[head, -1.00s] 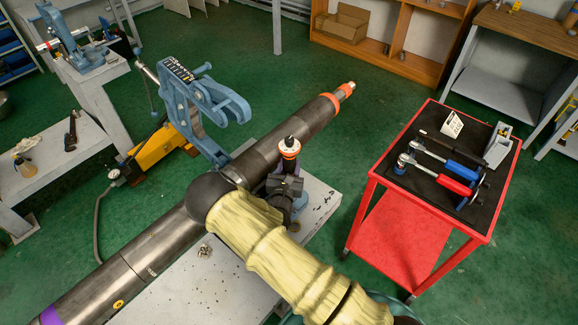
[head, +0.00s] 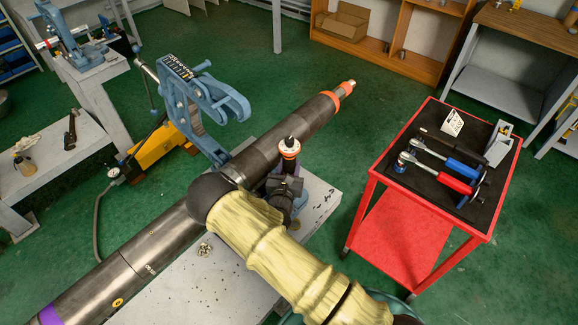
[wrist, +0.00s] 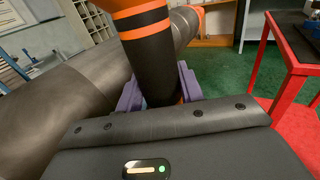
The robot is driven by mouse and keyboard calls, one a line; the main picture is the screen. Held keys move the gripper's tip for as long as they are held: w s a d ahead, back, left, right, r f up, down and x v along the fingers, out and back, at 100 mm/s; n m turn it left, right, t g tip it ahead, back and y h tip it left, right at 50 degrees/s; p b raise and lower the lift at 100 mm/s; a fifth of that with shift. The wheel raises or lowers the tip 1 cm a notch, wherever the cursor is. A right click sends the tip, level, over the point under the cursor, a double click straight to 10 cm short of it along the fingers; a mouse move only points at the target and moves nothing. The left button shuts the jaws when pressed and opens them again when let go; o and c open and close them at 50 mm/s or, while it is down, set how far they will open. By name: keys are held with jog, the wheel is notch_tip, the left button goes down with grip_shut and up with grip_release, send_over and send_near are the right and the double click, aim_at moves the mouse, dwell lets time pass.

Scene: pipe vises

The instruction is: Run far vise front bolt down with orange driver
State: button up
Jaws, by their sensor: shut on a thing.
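My gripper (head: 285,186) is shut on the orange driver (head: 289,148), a black upright tool with orange bands, beside the pipe. The driver (wrist: 150,55) also stands in front of the wrist camera. Its lower end is hidden. A blue vise (head: 203,98) stands on the far side of the pipe with its arm swung up and open. A blue part (head: 301,199) shows low beside my gripper, and blue-violet pieces (wrist: 188,82) flank the driver in the wrist view. The front bolt is hidden, so I cannot tell whether the driver touches it.
A long dark pipe (head: 165,240) crosses the white bench (head: 215,285) close by my gripper. A red cart (head: 365,225) with several tools stands at the right. Another blue vise (head: 66,40) stands at the back left. Green floor is clear between pipe and cart.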

aim_at(289, 163)
jog(key=shift+f, duration=0.35)
dwell(0.6)
jog(key=shift+s+f, duration=0.1)
jog(key=shift+f, duration=0.15)
dwell(1.2)
jog(key=shift+r+p, duration=2.35)
jog(key=shift+r, duration=0.4)
jog(key=shift+f, duration=0.1)
